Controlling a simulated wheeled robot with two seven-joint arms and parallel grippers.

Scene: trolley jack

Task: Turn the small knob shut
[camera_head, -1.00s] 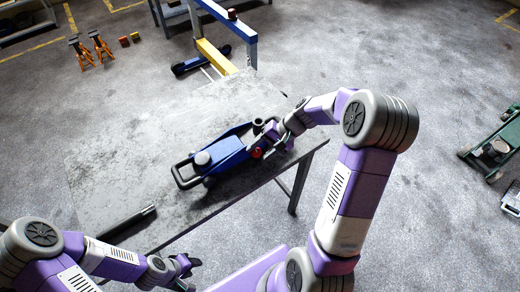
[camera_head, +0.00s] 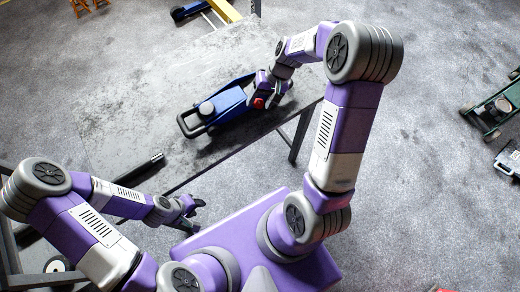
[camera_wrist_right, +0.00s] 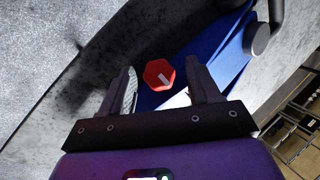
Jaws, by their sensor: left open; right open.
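The blue trolley jack (camera_head: 222,104) lies on the grey table, with its black handle loop at the left. The small knob (camera_wrist_right: 159,74) is red and six-sided with a pale mark, on the jack's side. It also shows in the head view (camera_head: 258,103), at the jack's right end. My right gripper (camera_head: 267,95) is at that end. In the right wrist view its open fingers (camera_wrist_right: 161,70) stand on either side of the knob, with gaps visible; whether the knob lies between the tips in depth I cannot tell. My left gripper (camera_head: 198,206) is open and empty near the table's front edge.
A black bar (camera_head: 143,171) lies at the grey table's (camera_head: 110,115) front left edge. A green jack (camera_head: 492,112) stands on the floor at the far right. A yellow and blue frame (camera_head: 225,10) is behind the table. The table's back left is clear.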

